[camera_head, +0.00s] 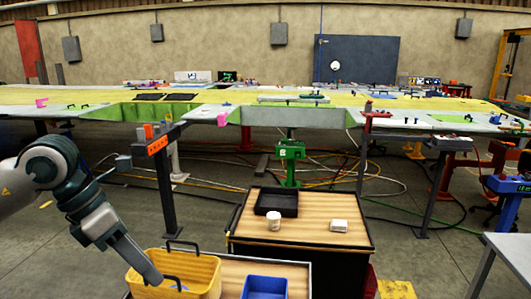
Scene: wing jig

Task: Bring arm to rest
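My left arm comes in from the left, dark teal and grey, bent at the elbow and pointing down to the right. My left gripper (152,274) is at the near rim of the yellow bin (203,272), with its tip over or inside the bin's left part. Whether its fingers are apart or touch the bin cannot be made out. A small blue piece shows inside the bin. My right arm and gripper are not in view.
A wood-topped cart (310,235) holds a black tray (277,203), a white jar (273,221) and a small white box (339,225). A blue bin (265,287) stands right of the yellow bin. The long wing jig (60,109) spans the back. Cables cross the floor.

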